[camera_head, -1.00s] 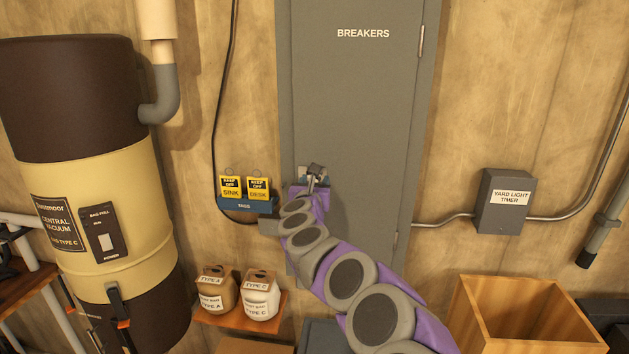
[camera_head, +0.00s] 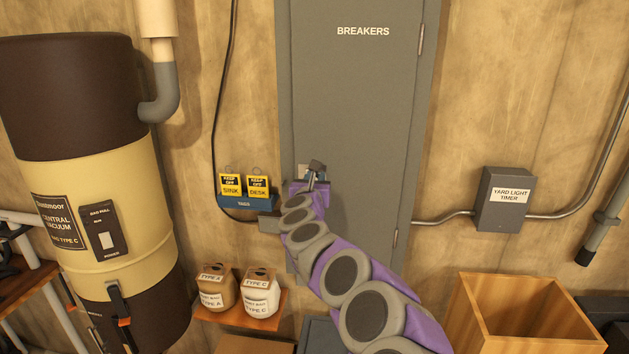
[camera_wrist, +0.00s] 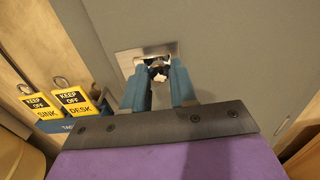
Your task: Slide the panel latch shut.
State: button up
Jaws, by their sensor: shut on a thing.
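The grey panel door marked BREAKERS (camera_head: 355,110) is closed against the wall. Its latch is low on the left edge of the door. In the wrist view a bright metal latch plate (camera_wrist: 128,59) shows, with a small latch knob (camera_wrist: 158,72) in front of it. My gripper (camera_wrist: 160,82) has its two blue fingers on either side of the knob, shut on it. In the head view my gripper (camera_head: 314,172) is at the latch and hides most of it. How far the latch is slid cannot be told.
Two yellow KEEP OFF tags (camera_head: 231,186) hang on a blue rack (camera_head: 246,205) just left of the latch.

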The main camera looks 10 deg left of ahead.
aim_at(306, 172)
jog(key=shift+a, duration=0.1)
grip_shut()
jog(key=shift+a, duration=1.65)
jog(key=shift+d, duration=0.1)
jog(key=shift+o, duration=2.3)
grip_release()
jog(key=o, duration=0.3)
jog(key=shift+o, duration=0.8)
jog(key=shift+a, duration=0.4)
jog(key=shift+d, duration=0.45)
